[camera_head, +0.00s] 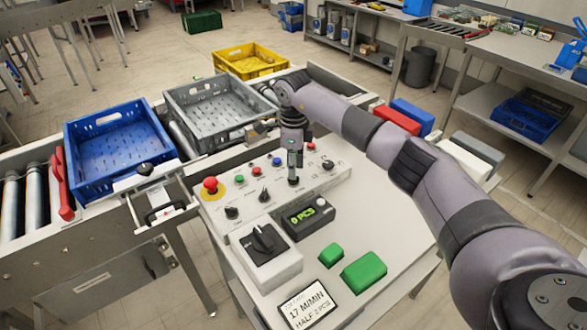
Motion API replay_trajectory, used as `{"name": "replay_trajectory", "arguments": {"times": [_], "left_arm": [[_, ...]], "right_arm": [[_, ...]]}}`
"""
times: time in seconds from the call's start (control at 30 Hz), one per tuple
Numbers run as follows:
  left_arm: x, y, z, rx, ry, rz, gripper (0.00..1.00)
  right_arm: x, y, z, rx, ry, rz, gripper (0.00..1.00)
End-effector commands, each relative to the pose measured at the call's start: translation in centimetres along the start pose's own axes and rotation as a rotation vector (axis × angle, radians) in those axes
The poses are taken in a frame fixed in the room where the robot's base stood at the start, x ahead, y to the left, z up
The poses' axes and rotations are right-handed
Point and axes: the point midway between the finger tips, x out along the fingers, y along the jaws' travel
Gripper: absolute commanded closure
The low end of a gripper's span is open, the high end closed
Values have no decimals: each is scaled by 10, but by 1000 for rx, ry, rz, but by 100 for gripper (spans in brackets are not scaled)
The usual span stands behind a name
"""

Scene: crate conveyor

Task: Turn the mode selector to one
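A grey control panel (215,240) stands on the white table in the middle. Its front row carries black selector knobs: one at the left (232,212), one in the middle (264,195) and one at the right (328,164). Their labels are too small to read, so I cannot tell which is the mode selector. My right gripper (294,180) points down at the panel between the middle and right knobs. Its fingertips are at a small dark part, probably another knob, which they mostly hide. I cannot tell whether they grip it. My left gripper is not in view.
A red mushroom button (210,184) is at the panel's left end. A large black rotary switch (263,240), a counter display (308,216) and green blocks (364,271) are in front. Blue (72,155), grey (178,118) and yellow (268,73) crates are behind.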

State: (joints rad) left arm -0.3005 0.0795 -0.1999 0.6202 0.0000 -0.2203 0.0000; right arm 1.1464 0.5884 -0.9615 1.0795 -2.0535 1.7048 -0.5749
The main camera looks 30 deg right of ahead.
Motion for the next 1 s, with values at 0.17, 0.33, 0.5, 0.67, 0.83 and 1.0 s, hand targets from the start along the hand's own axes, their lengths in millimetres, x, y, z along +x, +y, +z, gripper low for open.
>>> {"name": "replay_trajectory", "arguments": {"times": [0.17, 0.33, 0.5, 0.67, 0.83, 1.0], "left_arm": [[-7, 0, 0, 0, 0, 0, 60], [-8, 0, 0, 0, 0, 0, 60], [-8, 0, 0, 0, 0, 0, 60], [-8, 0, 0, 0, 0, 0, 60], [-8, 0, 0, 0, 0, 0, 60], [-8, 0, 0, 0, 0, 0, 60]], "right_arm": [[21, 0, 0, 1, -1, 1, 71], [29, 0, 0, 1, -1, 1, 71], [30, 0, 0, 1, -1, 0, 71], [30, 0, 0, 0, -1, 0, 78], [30, 0, 0, 0, -1, 0, 89], [29, 0, 0, 0, -1, 0, 100]]}}
